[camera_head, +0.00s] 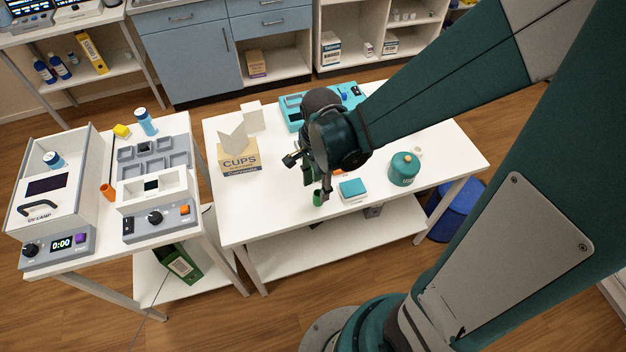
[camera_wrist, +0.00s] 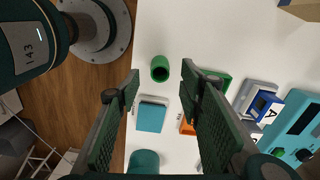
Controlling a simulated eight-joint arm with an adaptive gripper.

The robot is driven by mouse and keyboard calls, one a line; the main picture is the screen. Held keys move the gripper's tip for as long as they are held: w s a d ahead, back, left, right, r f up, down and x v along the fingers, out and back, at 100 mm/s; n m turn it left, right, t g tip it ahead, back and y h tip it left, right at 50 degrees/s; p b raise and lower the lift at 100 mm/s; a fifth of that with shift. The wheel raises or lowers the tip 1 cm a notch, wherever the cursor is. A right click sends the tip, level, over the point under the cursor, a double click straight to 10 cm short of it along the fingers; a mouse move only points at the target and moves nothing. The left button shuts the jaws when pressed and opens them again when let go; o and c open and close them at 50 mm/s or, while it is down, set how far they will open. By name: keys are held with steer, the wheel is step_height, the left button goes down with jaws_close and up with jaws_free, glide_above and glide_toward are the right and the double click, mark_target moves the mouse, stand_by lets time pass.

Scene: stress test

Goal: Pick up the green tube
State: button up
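The green tube (camera_head: 317,197) stands near the front edge of the white middle table, left of a small teal box. It shows in the wrist view (camera_wrist: 160,68) as a short green ring with a dark hollow opening, lined up between my fingertips. My gripper (camera_wrist: 160,74) is open, with one green-padded finger on each side and nothing held. In the head view my gripper (camera_head: 310,172) hangs just above and behind the tube. The gap between fingertips and tube is hard to judge.
The small teal box (camera_head: 353,189) lies right of the tube, with a teal canister (camera_head: 404,168) further right. A CUPS box (camera_head: 240,158) stands to the left and a teal device (camera_head: 292,112) behind. An orange object (camera_wrist: 186,126) lies close by. The table's front left is clear.

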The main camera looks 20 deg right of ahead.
mark_target(318, 195)
steer(key=shift+f, duration=0.1)
stand_by(0.3)
steer(key=shift+f+b, duration=0.85)
steer(key=shift+f, duration=1.75)
steer(key=c, duration=0.9)
